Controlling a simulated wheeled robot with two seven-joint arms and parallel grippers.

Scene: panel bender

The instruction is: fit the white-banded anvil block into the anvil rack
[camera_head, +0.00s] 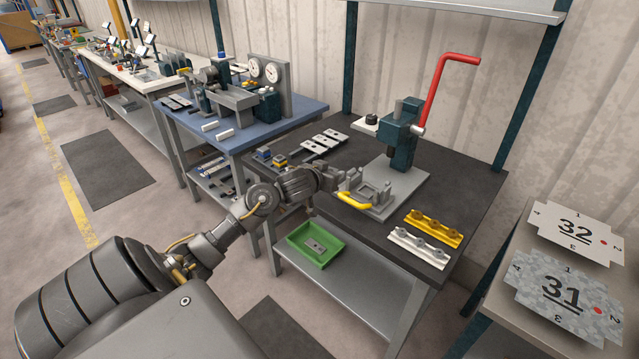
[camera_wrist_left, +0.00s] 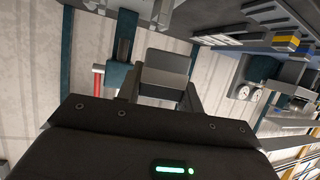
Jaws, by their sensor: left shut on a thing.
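My left gripper (camera_head: 342,179) reaches over the dark-topped table, close beside the lever press. It is shut on a grey block, which shows between the fingers in the left wrist view (camera_wrist_left: 166,74). No white band can be made out on the side facing the camera. A blue-marked block (camera_head: 263,154) and a yellow-marked block (camera_head: 280,161) stand at the table's left end, apart from the gripper. Whether they sit in the anvil rack is too small to tell. My right gripper is not in view.
The press (camera_head: 401,140) with its red lever (camera_head: 433,90) stands at the back. A yellow handle (camera_head: 353,201) lies just below the gripper. Yellow (camera_head: 433,229) and white (camera_head: 418,248) holders are at the front right. A green tray (camera_head: 316,246) is on the lower shelf.

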